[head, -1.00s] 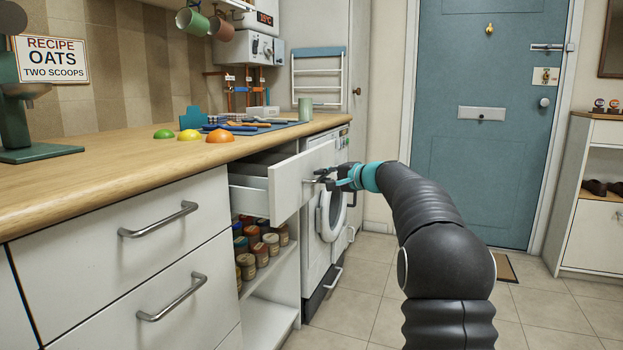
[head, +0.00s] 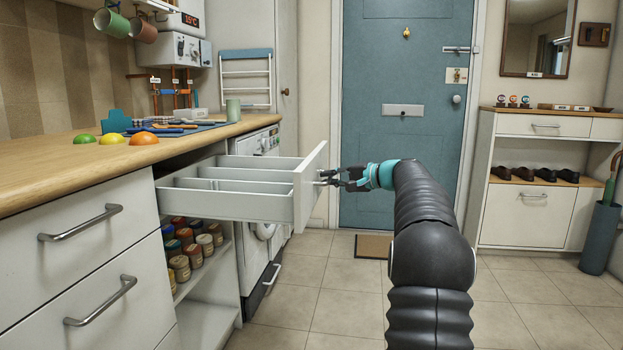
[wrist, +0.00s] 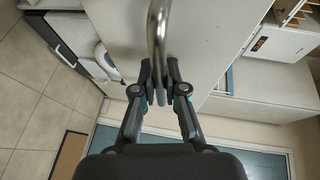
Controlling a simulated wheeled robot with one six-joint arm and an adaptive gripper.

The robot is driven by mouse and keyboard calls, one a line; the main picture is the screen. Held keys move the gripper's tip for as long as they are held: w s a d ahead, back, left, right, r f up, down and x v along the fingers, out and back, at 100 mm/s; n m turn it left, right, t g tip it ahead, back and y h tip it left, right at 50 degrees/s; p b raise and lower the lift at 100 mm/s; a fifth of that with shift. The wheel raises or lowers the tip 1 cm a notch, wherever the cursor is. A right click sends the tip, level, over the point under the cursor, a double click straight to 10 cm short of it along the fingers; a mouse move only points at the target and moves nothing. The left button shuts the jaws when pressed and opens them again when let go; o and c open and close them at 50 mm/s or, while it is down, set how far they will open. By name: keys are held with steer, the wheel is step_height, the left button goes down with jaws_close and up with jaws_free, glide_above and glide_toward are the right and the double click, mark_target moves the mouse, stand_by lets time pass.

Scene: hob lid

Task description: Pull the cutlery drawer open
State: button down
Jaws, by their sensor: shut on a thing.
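The cutlery drawer (head: 235,206) stands well out from under the worktop in the head view. It is pale grey with long dividers, and the compartments I can see look empty. Its white front (head: 309,190) faces right, toward my arm. My gripper (head: 335,178) is at that front, shut on the metal bar handle. In the wrist view the handle (wrist: 158,30) runs down between the two fingers of my gripper (wrist: 159,75), with the white drawer front behind it. The far ends of the fingers partly hide the handle in the head view.
Below the drawer is an open shelf with several jars (head: 187,247). A washing machine (head: 262,225) stands beyond it. Two closed drawers with bar handles (head: 82,223) are at the left. The tiled floor (head: 330,290) around my arm is clear, with a doormat (head: 373,246) by the blue door.

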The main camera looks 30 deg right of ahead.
steer(key=shift+s+d, duration=0.4)
steer(key=shift+d, duration=0.25)
steer(key=c, duration=1.2)
jaws_free()
steer(key=v, duration=1.2)
steer(key=shift+w, duration=0.1)
